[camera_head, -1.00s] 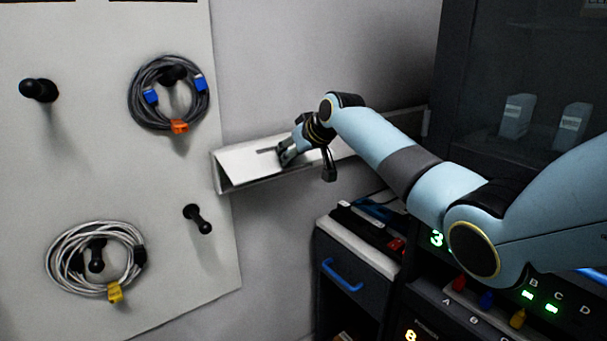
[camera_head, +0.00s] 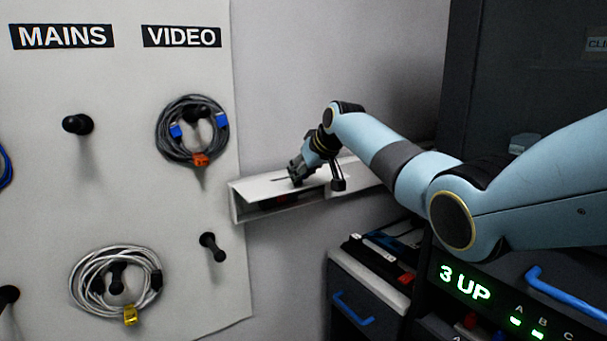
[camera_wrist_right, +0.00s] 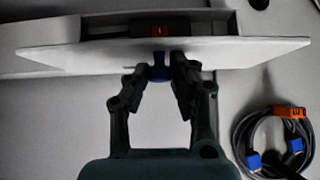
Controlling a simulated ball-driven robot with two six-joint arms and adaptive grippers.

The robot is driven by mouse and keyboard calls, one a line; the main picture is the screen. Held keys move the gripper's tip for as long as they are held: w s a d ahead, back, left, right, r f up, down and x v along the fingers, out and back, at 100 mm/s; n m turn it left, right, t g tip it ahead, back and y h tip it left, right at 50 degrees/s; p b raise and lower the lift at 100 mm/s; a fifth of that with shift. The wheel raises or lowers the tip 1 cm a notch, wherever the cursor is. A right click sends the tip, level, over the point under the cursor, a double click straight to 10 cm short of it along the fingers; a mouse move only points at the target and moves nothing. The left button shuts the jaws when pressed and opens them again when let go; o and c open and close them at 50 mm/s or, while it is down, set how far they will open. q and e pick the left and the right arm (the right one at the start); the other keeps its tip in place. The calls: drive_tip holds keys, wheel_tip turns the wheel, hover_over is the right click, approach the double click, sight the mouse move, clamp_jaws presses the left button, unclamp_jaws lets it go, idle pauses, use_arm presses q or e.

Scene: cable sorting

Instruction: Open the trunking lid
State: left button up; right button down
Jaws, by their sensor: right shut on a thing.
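The white trunking (camera_head: 300,206) runs along the back wall. Its lid (camera_head: 262,185) is raised, leaving a gap along the front that shows dark and red contents. In the right wrist view the lid (camera_wrist_right: 90,55) is a thin white panel seen nearly edge-on. My right gripper (camera_head: 295,174) is at the lid. In the right wrist view its fingers (camera_wrist_right: 160,74) are shut on a small blue handle (camera_wrist_right: 160,66) at the lid's edge. Behind the lid, a dark thing with an orange label (camera_wrist_right: 160,31) shows inside the trunking. My left gripper is not in view.
A white pegboard left of the trunking holds a grey cable coil with blue plugs (camera_head: 192,103) and a white coil (camera_head: 88,262). A bare peg (camera_head: 212,246) sticks out below the trunking's left end. A drawer unit (camera_head: 360,290) and dark rack stand below right.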

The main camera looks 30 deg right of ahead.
drive_tip(key=c, duration=1.6)
unclamp_jaws()
drive_tip(key=shift+w+r, duration=0.3)
drive_tip(key=shift+r, duration=0.3)
drive_tip(key=o, duration=0.5)
drive_tip(key=shift+w+a+f, duration=0.15)
drive_tip(key=shift+w+f, duration=0.2)
drive_tip(key=shift+f, duration=0.1)
drive_tip(key=shift+s, duration=0.35)
drive_tip(key=v, duration=1.1)
drive_tip(key=shift+s+r, duration=0.2)
drive_tip(key=shift+r, duration=0.1)
